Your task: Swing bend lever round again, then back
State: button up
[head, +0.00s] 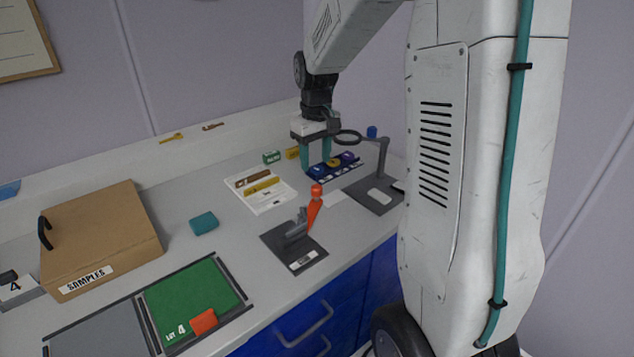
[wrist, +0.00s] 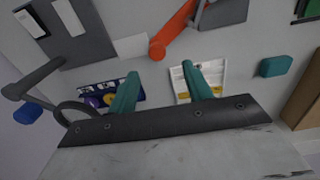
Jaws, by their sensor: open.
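The bend lever (head: 314,210) is an orange handle with a rounded top, standing up from a grey metal fixture (head: 293,258) on the bench. In the wrist view the orange lever (wrist: 174,32) lies near the top centre, beyond my fingertips and apart from them. My gripper (head: 316,163) has two teal fingers. It is open and empty, held above the back of the bench, behind the lever in the head view. In the wrist view its fingers (wrist: 160,75) are spread, with bare bench between them.
A ring-headed stand (head: 381,157) is close right of my gripper. A blue tray of discs (head: 347,161) and a white tray (head: 246,186) lie near it. A teal block (head: 203,223), cardboard box (head: 105,235) and green mat (head: 195,292) are to the left.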

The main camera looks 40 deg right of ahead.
aim_at(317, 186)
jog(key=shift+w+d+f, duration=0.2)
jog(key=shift+d+f, duration=0.1)
jog(key=shift+f, duration=0.15)
notch_tip(317, 186, down, 8)
jog(key=shift+r, duration=0.25)
grip_shut()
